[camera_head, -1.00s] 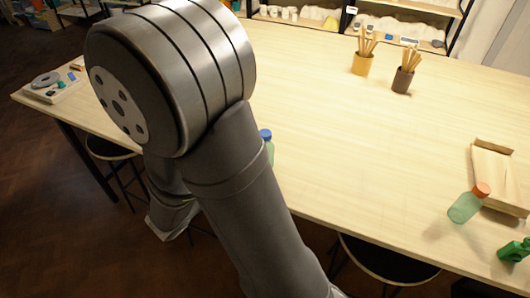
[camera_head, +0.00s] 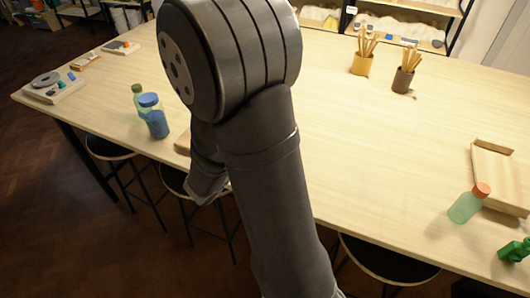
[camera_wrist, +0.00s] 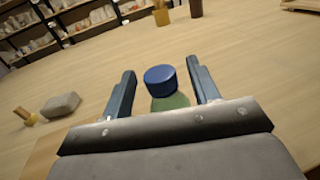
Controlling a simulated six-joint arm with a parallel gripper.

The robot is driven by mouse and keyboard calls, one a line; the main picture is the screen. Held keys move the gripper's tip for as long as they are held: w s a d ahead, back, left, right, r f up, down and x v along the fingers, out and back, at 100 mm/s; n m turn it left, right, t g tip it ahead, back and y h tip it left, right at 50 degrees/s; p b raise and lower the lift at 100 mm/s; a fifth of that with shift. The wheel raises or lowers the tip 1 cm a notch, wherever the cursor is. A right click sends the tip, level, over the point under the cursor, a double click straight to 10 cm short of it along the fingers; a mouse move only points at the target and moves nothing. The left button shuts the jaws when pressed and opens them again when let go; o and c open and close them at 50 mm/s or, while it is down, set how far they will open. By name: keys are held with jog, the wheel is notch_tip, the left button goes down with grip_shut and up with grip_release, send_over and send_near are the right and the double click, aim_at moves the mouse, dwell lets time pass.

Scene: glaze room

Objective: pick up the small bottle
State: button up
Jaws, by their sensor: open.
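A bottle with a blue cap (camera_wrist: 160,79) and a green body (camera_wrist: 170,102) stands in the middle of the wrist view. My gripper (camera_wrist: 161,68) is open, with one finger on each side of the bottle in the picture and a visible gap to each. Its lower body is hidden by the gripper's front edge. I cannot tell whether it is fully between the fingers or beyond them. In the head view my arm hides this bottle and my fingers. Another bottle with an orange cap (camera_head: 466,207) stands at the table's right.
Bottles (camera_head: 138,101) and a blue cup (camera_head: 157,124) stand on the left of the table (camera_head: 350,140). Two brush pots (camera_head: 362,64) (camera_head: 402,80) stand at the back. A wooden tray (camera_head: 492,172) and green object (camera_head: 514,250) are right. A grey block (camera_wrist: 61,105) lies left in the wrist view.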

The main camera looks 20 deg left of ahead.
jog(key=shift+w+d, duration=0.15)
jog(key=shift+w, duration=0.3)
grip_shut()
jog(key=shift+r, duration=0.15)
